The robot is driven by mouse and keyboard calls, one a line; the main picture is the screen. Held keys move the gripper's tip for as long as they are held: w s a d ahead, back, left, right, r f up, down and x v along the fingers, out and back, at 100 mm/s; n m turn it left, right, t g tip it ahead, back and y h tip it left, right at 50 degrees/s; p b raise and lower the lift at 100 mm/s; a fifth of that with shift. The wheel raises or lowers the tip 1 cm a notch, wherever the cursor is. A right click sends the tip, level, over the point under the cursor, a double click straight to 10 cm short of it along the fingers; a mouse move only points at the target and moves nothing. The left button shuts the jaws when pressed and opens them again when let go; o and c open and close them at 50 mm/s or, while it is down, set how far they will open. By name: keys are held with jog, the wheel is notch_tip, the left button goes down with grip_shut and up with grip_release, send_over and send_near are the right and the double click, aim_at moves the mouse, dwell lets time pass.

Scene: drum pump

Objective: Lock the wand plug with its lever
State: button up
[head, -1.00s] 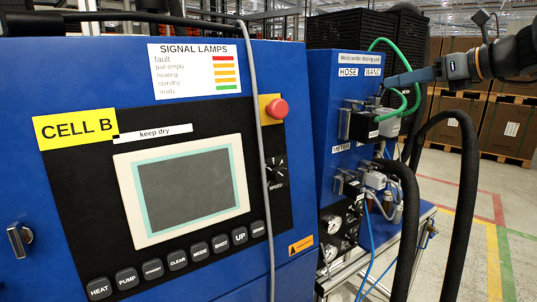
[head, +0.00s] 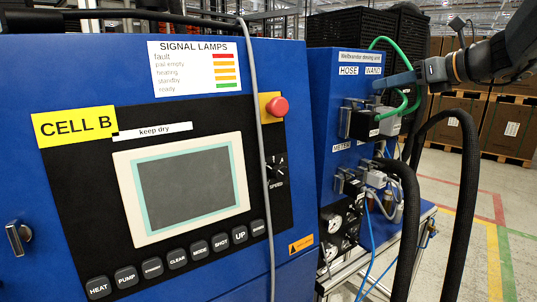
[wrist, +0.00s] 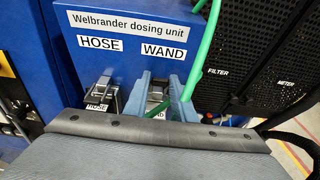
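The WAND socket lies under the WAND label (wrist: 164,52) on the blue dosing unit (head: 334,75). In the wrist view, the wand plug (wrist: 158,114), with a partly covered white label, shows between my fingers. A metal latch part (wrist: 156,96) shows above it; whether the lever is locked is unclear. In the head view the grey plug (head: 390,126) is partly hidden behind the black hose plug (head: 364,127). My gripper (wrist: 162,84) is open, its two blue fingers either side of the latch area with a visible gap. Contact cannot be told.
The HOSE plug with its metal latch (wrist: 104,84) sits just left of my fingers. A green cable (wrist: 207,40) runs close along the right finger. Black perforated boxes (wrist: 262,50) stand at right. Thick black hoses (head: 468,190) loop below my arm.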

jog(key=shift+f+b, duration=0.25)
jog(key=shift+b, duration=0.85)
jog(key=shift+s+d+f+t+y+b, duration=0.15)
jog(key=shift+t+y+b, duration=0.25)
jog(key=shift+b, duration=0.6)
jog(key=shift+s+d+r+t+y+b, duration=0.1)
jog(key=shift+t+y+b, duration=0.3)
jog(key=shift+b, duration=0.55)
jog(key=shift+s+d+f+t+y+b, duration=0.2)
jog(key=shift+t+b, duration=0.25)
jog(key=shift+b, duration=0.65)
jog(key=shift+s+a+f+t+y+b, duration=0.1)
jog(key=shift+f+t+b, duration=0.3)
jog(key=shift+b, duration=0.7)
jog(key=shift+r, duration=0.15)
jog(key=o, duration=0.8)
jog(key=shift+o, duration=0.2)
jog(key=shift+r, duration=0.1)
